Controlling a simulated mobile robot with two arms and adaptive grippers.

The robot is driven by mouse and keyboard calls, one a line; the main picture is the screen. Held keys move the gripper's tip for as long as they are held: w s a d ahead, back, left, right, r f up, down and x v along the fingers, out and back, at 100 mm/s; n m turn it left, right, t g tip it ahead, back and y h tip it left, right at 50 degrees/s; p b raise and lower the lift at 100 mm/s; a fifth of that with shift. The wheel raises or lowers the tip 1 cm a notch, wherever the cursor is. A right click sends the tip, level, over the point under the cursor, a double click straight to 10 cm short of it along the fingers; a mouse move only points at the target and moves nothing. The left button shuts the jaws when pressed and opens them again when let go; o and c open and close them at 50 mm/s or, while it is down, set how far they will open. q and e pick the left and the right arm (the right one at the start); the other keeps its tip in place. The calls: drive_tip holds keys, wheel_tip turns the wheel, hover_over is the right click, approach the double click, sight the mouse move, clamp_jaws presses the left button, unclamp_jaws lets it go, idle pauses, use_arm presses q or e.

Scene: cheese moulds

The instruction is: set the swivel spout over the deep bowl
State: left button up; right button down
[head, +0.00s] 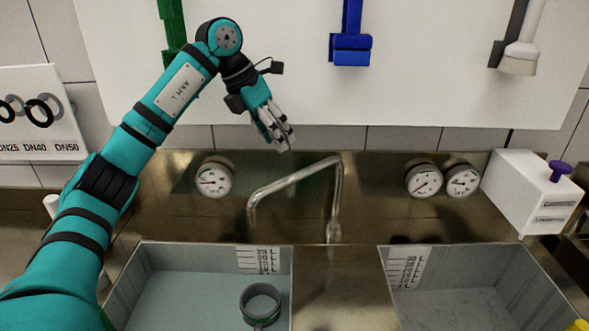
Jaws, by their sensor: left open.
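The swivel spout (295,180) is a bent metal pipe rising from the deck between two sink bowls. Its arm runs to the left and its downturned end hangs on the side of the left bowl (125,287). The right bowl (546,287) has no spout over it. Both bowls carry a litre scale on the back wall; I cannot tell for sure which is the deep one. My left gripper (285,146) points down above and behind the spout's arm, apart from it, open and empty. My right gripper is out of view.
A grey ring-shaped part (261,299) lies in the left bowl. Gauges (213,180) sit on the metal back panel. A white box (525,193) with a purple knob stands at the right. Tools hang above, including a blue one (351,48).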

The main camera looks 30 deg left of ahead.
sight(296, 173)
use_arm(q)
drive_tip(key=p+x, duration=0.2)
drive_tip(key=x, duration=0.7)
drive_tip(key=shift+d+f, duration=0.1)
drive_tip(key=shift+f, duration=0.15)
drive_tip(key=shift+w+d+f, duration=0.1)
drive_tip(key=shift+w+f, duration=0.1)
drive_tip(key=shift+f, duration=0.3)
clamp_jaws()
